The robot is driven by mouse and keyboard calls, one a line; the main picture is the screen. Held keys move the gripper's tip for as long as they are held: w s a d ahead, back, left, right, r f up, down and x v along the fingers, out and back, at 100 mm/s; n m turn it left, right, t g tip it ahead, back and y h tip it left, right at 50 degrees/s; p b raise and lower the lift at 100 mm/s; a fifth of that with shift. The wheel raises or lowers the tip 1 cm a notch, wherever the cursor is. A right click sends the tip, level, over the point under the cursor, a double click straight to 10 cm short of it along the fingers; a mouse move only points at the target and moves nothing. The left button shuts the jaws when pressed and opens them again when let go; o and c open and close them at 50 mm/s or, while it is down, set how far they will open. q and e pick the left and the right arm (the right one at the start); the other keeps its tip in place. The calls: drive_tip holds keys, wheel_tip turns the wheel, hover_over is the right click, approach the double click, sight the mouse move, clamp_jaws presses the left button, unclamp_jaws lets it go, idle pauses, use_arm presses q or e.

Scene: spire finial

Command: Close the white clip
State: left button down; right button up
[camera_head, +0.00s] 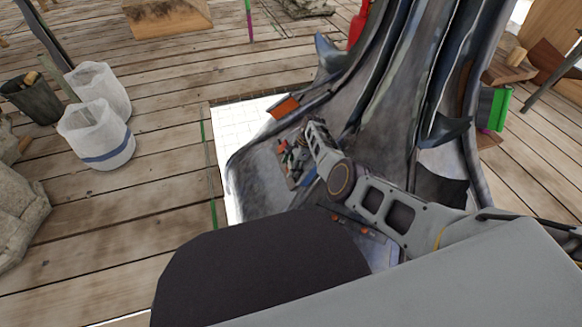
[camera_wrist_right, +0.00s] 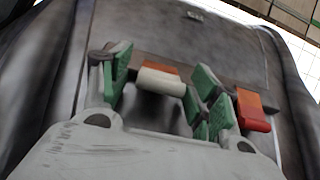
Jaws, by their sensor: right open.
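The white clip (camera_wrist_right: 160,82) shows in the wrist view as a pale bar in front of an orange-red block on the grey metal surface. My right gripper (camera_wrist_right: 164,72) is open, with one green-padded finger on each side of the clip. I cannot tell whether a finger touches it. In the head view my right gripper (camera_head: 295,158) is low against the grey finial (camera_head: 262,185); the clip cannot be made out there. My left gripper is not in view.
Another orange block (camera_wrist_right: 252,110) is beside the right finger in the wrist view. An orange piece (camera_head: 285,108) sits on the finial's edge. White buckets (camera_head: 103,140) stand on the plank floor at left. Tall curved finial fins rise behind my right arm.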

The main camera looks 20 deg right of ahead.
drive_tip(key=c, duration=1.1)
drive_tip(key=shift+c, duration=0.2)
drive_tip(key=shift+d, duration=0.1)
drive_tip(key=shift+d+f+y+b, duration=0.15)
drive_tip(key=shift+d+y+b, duration=0.1)
drive_tip(key=shift+y+b, duration=0.5)
drive_tip(key=o, duration=1.1)
drive_tip(key=shift+o, duration=0.2)
drive_tip(key=shift+r, duration=0.2)
